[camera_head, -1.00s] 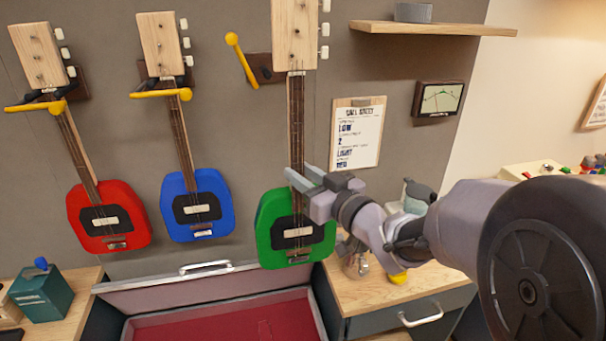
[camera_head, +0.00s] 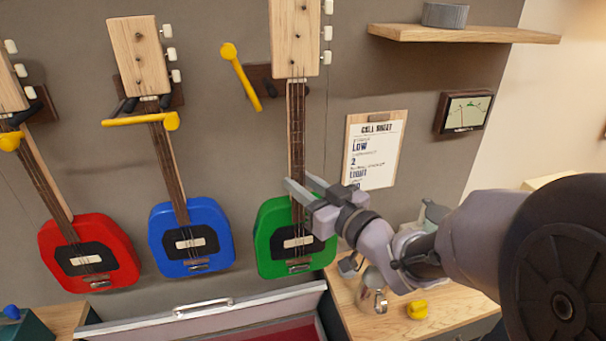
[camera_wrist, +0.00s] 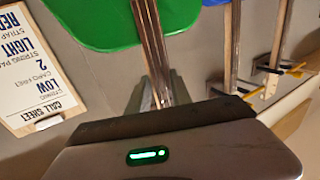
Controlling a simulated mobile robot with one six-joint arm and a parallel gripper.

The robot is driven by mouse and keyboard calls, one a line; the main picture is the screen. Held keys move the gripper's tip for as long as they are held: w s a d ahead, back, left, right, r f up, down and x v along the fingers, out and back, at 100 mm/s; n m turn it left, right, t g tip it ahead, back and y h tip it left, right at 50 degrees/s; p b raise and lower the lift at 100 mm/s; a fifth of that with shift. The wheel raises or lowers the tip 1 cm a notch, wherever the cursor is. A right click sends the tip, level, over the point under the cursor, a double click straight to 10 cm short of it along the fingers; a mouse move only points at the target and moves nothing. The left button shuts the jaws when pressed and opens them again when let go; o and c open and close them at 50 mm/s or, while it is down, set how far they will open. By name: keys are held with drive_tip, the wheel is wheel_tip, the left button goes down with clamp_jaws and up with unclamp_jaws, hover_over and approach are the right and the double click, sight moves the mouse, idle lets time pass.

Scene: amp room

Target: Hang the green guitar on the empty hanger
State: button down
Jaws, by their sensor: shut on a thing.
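The green guitar (camera_head: 280,243) is upright in front of the wall, its body below and its pale wooden headstock (camera_head: 294,38) at the top of the head view. My gripper (camera_head: 303,190) is shut on its neck just above the body. In the wrist view the neck (camera_wrist: 150,40) runs between the fingers and the green body (camera_wrist: 95,20) is at the top. The empty hanger (camera_head: 262,85) is on the wall just left of the headstock, with its yellow bar (camera_head: 238,72) swung up. The headstock partly covers the hanger; whether they touch I cannot tell.
The red guitar (camera_head: 95,275) and blue guitar (camera_head: 190,262) hang at the left, each behind a yellow bar. An open case (camera_head: 215,318) lies below. A shelf (camera_head: 460,34), a clipboard sheet (camera_head: 370,150) and a meter (camera_head: 463,112) are at the right, above a wooden bench (camera_head: 400,310).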

drive_tip(key=shift+w+a+r+p, duration=0.1)
drive_tip(key=shift+w+a+p, duration=0.2)
drive_tip(key=shift+w, duration=0.55)
drive_tip(key=shift+w+a+r+p, duration=0.1)
drive_tip(key=shift+w+a+p, duration=0.15)
drive_tip(key=shift+w, duration=0.55)
drive_tip(key=shift+w+a+f+b, duration=0.1)
drive_tip(key=shift+w+a, duration=0.15)
drive_tip(key=shift+w, duration=0.65)
drive_tip(key=shift+w+a+b, duration=0.1)
drive_tip(key=shift+w+a, duration=0.15)
drive_tip(key=shift+w, duration=0.6)
drive_tip(key=shift+w+a+f+b, duration=0.1)
drive_tip(key=shift+w+a, duration=0.15)
drive_tip(key=shift+w, duration=0.65)
drive_tip(key=shift+b, duration=0.75)
drive_tip(key=shift+f+b, duration=1.3)
